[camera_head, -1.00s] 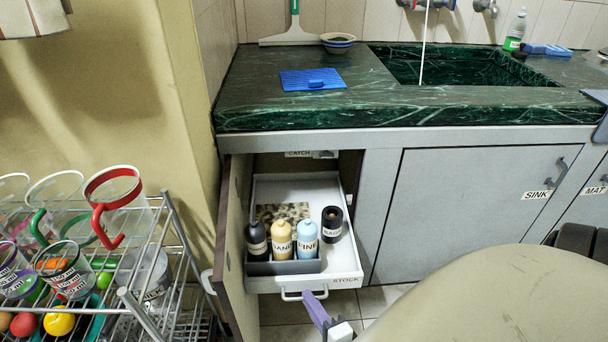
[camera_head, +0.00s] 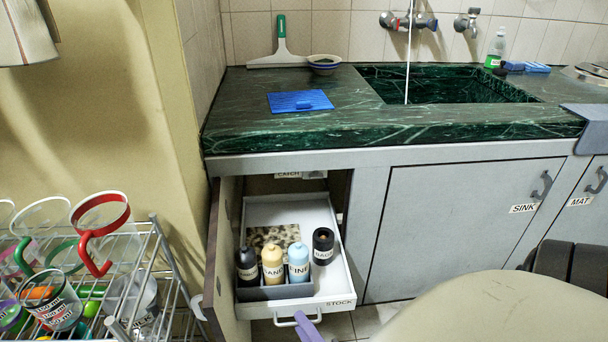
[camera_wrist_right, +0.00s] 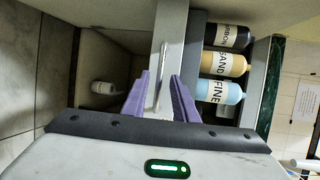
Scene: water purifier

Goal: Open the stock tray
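The stock tray (camera_head: 335,303) is a white pull-out drawer labelled STOCK, standing out of the cabinet under the counter. Its wire handle (camera_head: 276,320) is on the front. My right gripper (camera_head: 306,325) has purple fingers at the handle's right end. In the right wrist view its fingers (camera_wrist_right: 159,78) stand apart on either side of the pale handle bar, with gaps beside the bar. The tray holds a dark bottle (camera_head: 247,264), a SAND bottle (camera_head: 272,264), a blue FINE bottle (camera_head: 298,264) and a black roll (camera_head: 323,247). My left gripper is not in view.
The open cabinet door (camera_head: 222,275) stands left of the tray. A wire rack (camera_head: 165,290) with cups is further left. The green counter (camera_head: 300,125) overhangs the tray, and the closed SINK door (camera_head: 450,215) is to its right.

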